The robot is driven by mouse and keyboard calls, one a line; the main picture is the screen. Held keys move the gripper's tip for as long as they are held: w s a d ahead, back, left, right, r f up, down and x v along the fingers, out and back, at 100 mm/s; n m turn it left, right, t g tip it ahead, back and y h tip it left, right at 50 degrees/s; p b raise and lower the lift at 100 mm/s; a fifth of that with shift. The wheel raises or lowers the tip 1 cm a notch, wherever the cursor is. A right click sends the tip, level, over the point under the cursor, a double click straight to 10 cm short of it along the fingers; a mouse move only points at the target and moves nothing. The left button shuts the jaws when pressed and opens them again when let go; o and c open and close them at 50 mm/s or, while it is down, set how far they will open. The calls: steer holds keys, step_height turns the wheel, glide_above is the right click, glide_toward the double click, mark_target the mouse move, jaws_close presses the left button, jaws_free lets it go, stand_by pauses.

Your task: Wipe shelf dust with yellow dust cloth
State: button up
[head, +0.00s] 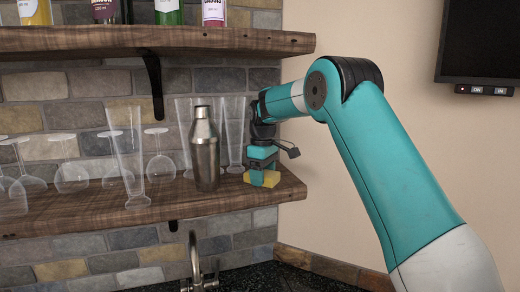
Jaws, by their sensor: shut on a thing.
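My gripper (263,178) points down at the right end of the lower wooden shelf (172,208). It is shut on the yellow cloth (289,187), which looks like a small yellow block on the shelf top. The gripper covers part of the cloth. The cloth sits close to the shelf's right end, to the right of a steel shaker (206,155). I cannot make out any dust on the shelf at this size.
Tall clear glasses (128,160) and upside-down stemmed glasses (71,176) stand left of and behind the shaker. An upper shelf (150,41) with bottles hangs above. A tap (195,265) is below. The shelf's front strip looks mostly clear.

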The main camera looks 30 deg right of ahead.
steer(key=shift+w+a+r, duration=0.1)
steer(key=shift+a+r, duration=0.05)
steer(key=shift+a, duration=0.1)
steer(key=shift+r, duration=3.9)
